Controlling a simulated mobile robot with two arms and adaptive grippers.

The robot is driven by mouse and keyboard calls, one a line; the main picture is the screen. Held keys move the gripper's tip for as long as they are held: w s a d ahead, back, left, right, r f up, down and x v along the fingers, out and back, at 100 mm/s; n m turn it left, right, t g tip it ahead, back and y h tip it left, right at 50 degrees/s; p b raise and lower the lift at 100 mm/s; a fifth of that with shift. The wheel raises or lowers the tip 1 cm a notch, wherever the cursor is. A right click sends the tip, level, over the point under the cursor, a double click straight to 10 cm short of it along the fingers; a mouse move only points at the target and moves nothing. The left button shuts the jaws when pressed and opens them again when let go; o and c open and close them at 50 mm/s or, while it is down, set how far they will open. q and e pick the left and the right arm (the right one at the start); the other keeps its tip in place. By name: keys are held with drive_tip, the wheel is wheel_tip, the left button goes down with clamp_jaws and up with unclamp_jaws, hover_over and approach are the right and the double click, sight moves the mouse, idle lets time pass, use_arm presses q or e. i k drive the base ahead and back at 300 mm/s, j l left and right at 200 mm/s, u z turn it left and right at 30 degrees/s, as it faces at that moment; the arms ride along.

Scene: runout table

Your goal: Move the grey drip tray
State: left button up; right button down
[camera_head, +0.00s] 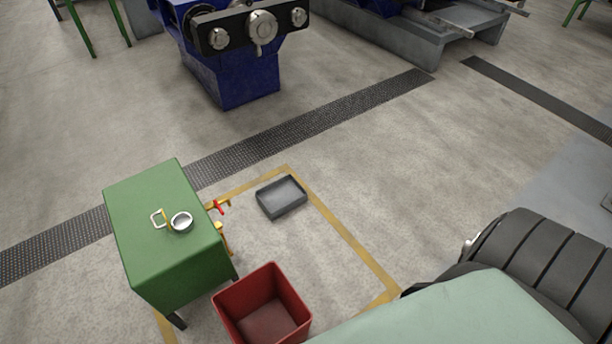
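The grey drip tray (281,197) is a shallow, dark grey rectangular tray. It lies flat on the concrete floor, inside the yellow floor marking, to the right of a green cabinet. It looks empty. Nothing is touching it from above. Neither of my grippers shows in the head view. A ribbed dark shape and a pale green surface, which may be parts of my own body, fill the lower right.
The green cabinet (172,240) has a ring-like metal part (181,222) on top and a red-handled tap (218,207) on its side. An open red bin (262,306) stands in front. A blue machine (232,72) stands behind. Floor right of the tray is clear.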

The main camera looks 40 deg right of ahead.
sight(277, 198)
drive_tip(key=i+l+u, duration=0.15)
drive_tip(key=l, duration=1.1)
drive_tip(key=l+u, duration=0.15)
drive_tip(key=l, duration=1.1)
